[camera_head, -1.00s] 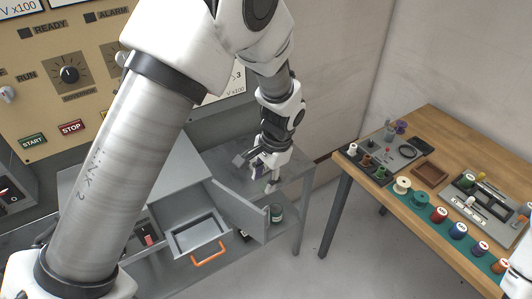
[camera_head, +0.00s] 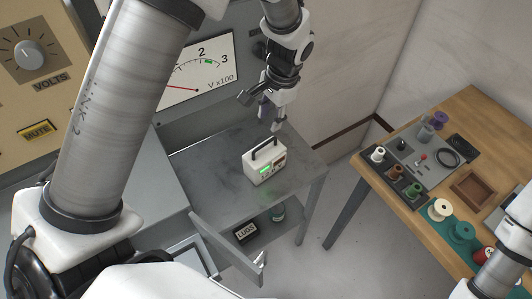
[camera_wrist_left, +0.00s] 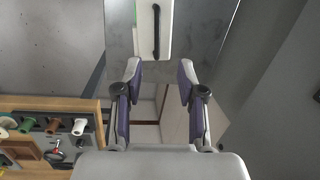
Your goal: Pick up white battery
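The white battery (camera_head: 265,165) stands upright on the grey metal bench, with a black carrying handle on top and a green lit display on its front. In the left wrist view the battery (camera_wrist_left: 147,30) shows from above at the top edge, beyond the fingertips. My left gripper (camera_head: 271,118) is above and behind the battery, near the wall, pointing down. In the left wrist view its two fingers (camera_wrist_left: 160,80) are spread apart with nothing between them. The gripper does not touch the battery. My right gripper is not visible.
The grey bench (camera_head: 210,160) is mostly clear around the battery. A wooden table (camera_head: 440,135) with spools and trays stands right. An open cabinet door (camera_head: 222,248) juts out front.

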